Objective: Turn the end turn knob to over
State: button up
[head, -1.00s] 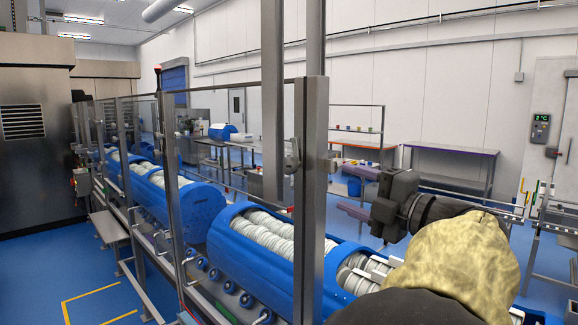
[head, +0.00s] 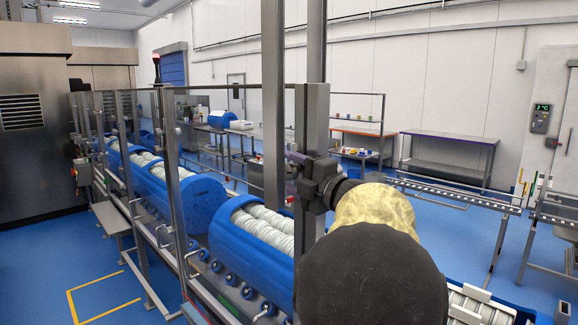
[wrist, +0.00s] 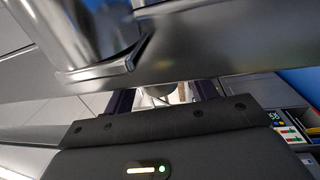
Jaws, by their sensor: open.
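My gripper (head: 292,172) is at the metal guard post (head: 314,120) in the head view, its dark body in front of the post. In the wrist view its two dark fingers (wrist: 163,98) stand apart, and a small greyish rounded part (wrist: 160,92) shows between them. It may be the end turn knob, but it is too small and partly hidden to be sure. I cannot tell whether the fingers touch it. In the head view my gripper and arm cover the place on the post where a knob could show.
Clear guard panels and metal posts line the conveyor. Blue tub carriers (head: 185,203) with white rolls stand behind them. A large grey post fills the top of the wrist view close to my gripper. A table (head: 450,137) stands at the back right. Blue floor is free at left.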

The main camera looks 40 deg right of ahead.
jog(key=shift+w, duration=0.6)
jog(key=shift+a, duration=0.15)
jog(key=shift+s, duration=0.2)
jog(key=shift+c, duration=0.9)
jog(key=c, duration=0.7)
jog(key=shift+c, duration=0.6)
jog(key=shift+r, duration=0.1)
